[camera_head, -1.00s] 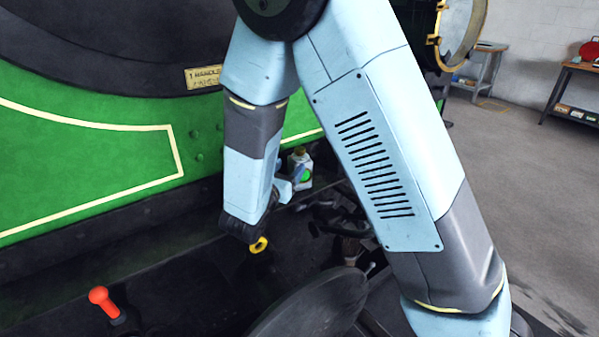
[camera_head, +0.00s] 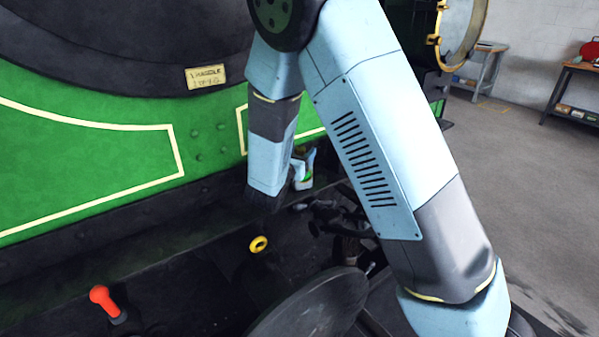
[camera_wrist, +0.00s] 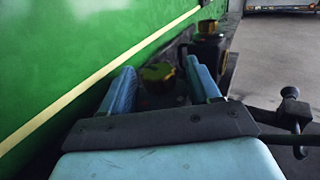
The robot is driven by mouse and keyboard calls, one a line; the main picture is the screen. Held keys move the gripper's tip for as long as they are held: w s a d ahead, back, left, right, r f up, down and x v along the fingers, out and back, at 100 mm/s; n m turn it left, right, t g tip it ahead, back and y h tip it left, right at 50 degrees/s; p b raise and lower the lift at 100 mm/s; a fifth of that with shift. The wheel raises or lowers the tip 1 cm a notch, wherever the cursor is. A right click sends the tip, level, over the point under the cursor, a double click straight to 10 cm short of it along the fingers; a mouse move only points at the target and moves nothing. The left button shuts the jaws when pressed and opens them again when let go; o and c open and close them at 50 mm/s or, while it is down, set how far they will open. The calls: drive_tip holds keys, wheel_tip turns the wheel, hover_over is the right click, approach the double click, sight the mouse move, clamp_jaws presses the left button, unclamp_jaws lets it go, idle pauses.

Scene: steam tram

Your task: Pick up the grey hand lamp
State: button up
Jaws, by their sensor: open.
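A small pale grey object with a green patch, which looks like the grey hand lamp (camera_head: 305,180), stands on the dark ledge beside the green tank in the head view. My forearm and gripper partly cover it. My gripper (camera_head: 297,170) is close to its left side there. In the wrist view my gripper (camera_wrist: 160,68) is open, with two pale blue fingers. A dull brass-coloured round top, seemingly that of the lamp (camera_wrist: 157,73), shows between the fingers. Its lower body is dark and hard to make out. I cannot tell whether a finger touches it.
A dark fitting with a brass top (camera_wrist: 208,45) stands just beyond the right finger. The green tank wall (camera_head: 90,150) runs close along the left. A yellow ring (camera_head: 258,244) and an orange-red handle (camera_head: 104,299) are nearer. Dark pipework (camera_head: 335,215) lies right of the lamp.

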clamp_jaws()
idle(0.6)
idle(0.3)
